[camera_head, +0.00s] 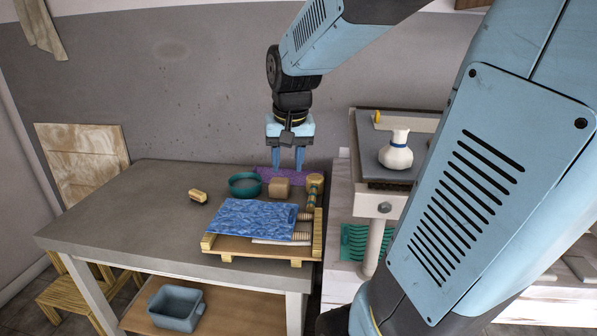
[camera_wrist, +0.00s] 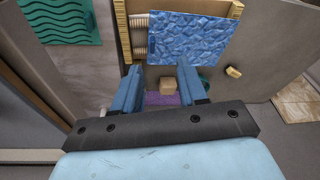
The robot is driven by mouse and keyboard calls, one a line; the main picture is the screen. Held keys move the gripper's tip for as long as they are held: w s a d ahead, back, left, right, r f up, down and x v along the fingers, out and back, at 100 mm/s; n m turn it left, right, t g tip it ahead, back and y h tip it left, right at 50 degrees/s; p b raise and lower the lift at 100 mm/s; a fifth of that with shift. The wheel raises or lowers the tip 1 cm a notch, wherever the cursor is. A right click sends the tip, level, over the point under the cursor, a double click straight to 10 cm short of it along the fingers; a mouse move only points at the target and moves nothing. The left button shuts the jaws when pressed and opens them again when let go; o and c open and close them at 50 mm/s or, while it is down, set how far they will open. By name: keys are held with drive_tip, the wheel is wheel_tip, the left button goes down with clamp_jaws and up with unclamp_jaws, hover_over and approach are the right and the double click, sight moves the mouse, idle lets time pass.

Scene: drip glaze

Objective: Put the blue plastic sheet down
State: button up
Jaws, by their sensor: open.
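The blue plastic sheet (camera_head: 245,219) lies flat over a wooden tray (camera_head: 262,246) on the grey table, with a crinkled, shiny surface. It also shows at the top of the wrist view (camera_wrist: 185,38), apart from the fingers. My gripper (camera_head: 287,170) is open and empty, pointing down above the back of the table, behind the sheet. In the wrist view its two blue fingers (camera_wrist: 160,88) stand apart with nothing between them. A brown block (camera_head: 279,187) and a purple cloth-like piece (camera_head: 262,173) are below the fingers.
A teal bowl (camera_head: 244,185), a small wooden piece (camera_head: 198,196) and a banded roller-like tool (camera_head: 313,191) are near the sheet. A white vase (camera_head: 396,151) stands on a stand at right. The table's left side (camera_head: 120,220) is clear.

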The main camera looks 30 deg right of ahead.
drive_tip(key=s+a+r+n+t, duration=0.1)
drive_tip(key=s+r+n, duration=0.1)
drive_tip(key=s, duration=0.4)
drive_tip(key=s+a+r+n+t, duration=0.1)
drive_tip(key=s+a+t, duration=0.1)
drive_tip(key=s, duration=0.4)
drive_tip(key=shift+s+a+r+n, duration=0.15)
drive_tip(key=shift+a+r+n, duration=0.1)
drive_tip(key=shift+r+n, duration=0.15)
idle(0.5)
